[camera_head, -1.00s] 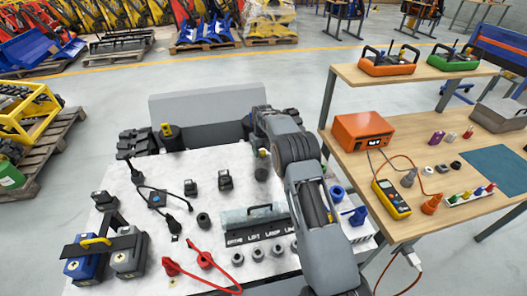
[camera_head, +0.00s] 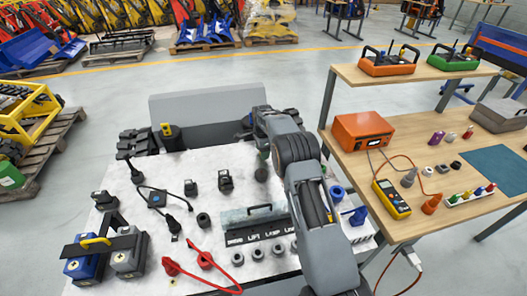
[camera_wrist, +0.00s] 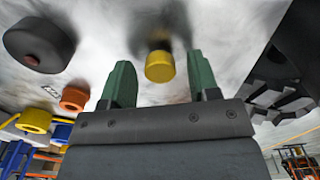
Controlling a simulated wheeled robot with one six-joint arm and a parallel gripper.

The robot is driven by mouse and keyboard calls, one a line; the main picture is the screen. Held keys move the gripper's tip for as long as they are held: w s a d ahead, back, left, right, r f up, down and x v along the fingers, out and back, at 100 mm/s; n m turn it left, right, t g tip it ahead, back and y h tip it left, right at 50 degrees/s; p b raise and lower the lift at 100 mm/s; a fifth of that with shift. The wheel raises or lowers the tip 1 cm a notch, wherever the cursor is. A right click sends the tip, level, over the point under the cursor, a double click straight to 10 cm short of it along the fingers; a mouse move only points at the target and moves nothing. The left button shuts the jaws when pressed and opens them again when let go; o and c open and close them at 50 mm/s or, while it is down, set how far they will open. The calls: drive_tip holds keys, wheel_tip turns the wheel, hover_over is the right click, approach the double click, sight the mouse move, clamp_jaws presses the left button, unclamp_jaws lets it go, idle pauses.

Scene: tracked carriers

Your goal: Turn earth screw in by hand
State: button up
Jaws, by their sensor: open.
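A short yellow round knob (camera_wrist: 160,68), which looks like the earth screw's head, shows in the wrist view. It stands out from the pale plate (camera_wrist: 225,30), with a dark blurred patch behind it. My gripper (camera_wrist: 159,58) is open, with one green finger on each side of the knob and a visible gap to both. In the head view my gripper (camera_head: 262,168) is small and partly hidden by my arm, above the back right of the white plate (camera_head: 190,250). I cannot see the knob clearly there, nor how deep the screw sits.
A large dark round part (camera_wrist: 38,45) and an orange ring (camera_wrist: 73,98) are left in the wrist view. A black track (camera_wrist: 275,80) is on the right. Sockets, red cables (camera_head: 203,260) and a labelled strip crowd the plate. A workbench (camera_head: 400,225) stands at the right.

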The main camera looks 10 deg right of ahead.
drive_tip(key=n, duration=1.4)
drive_tip(key=c, duration=0.8)
drive_tip(key=m, duration=0.9)
drive_tip(key=shift+m, duration=0.4)
